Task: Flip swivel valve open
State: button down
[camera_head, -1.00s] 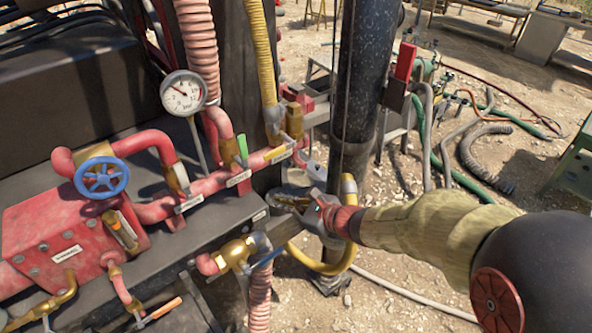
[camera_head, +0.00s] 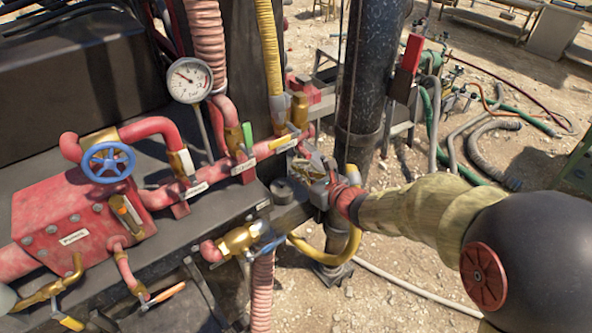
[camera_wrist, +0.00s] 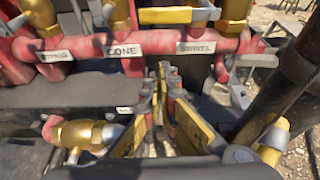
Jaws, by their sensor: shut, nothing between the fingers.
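The swivel valve has a yellow handle (camera_head: 280,141) lying along the red pipe, beside its white label (camera_head: 286,148) in the head view. In the wrist view a yellow-and-grey handle (camera_wrist: 165,15) lies level above the pipe, near the label reading SWIVEL (camera_wrist: 193,48). My gripper (camera_head: 312,168) is just right of and below the valve in the head view. In the wrist view my gripper (camera_wrist: 165,72) has its fingertips together, empty, below the pipe between the CONE and SWIVEL labels. The fingers look apart from the handle.
The red pipe (camera_head: 222,177) carries neighbouring valves, one with an upright green handle (camera_head: 248,134). A pressure gauge (camera_head: 190,80) and a blue handwheel (camera_head: 108,163) are to the left. A black post (camera_head: 365,90) rises close to my gripper. A yellow hose (camera_head: 340,250) curves beneath my wrist.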

aim_at(285, 139)
jog(key=w+a+r+p, duration=0.1)
jog(key=w+a, duration=0.3)
jog(key=w, duration=0.2)
jog(key=shift+r, duration=0.25)
dwell(0.4)
jog(key=shift+r+p, duration=0.25)
jog(key=shift+p, duration=0.3)
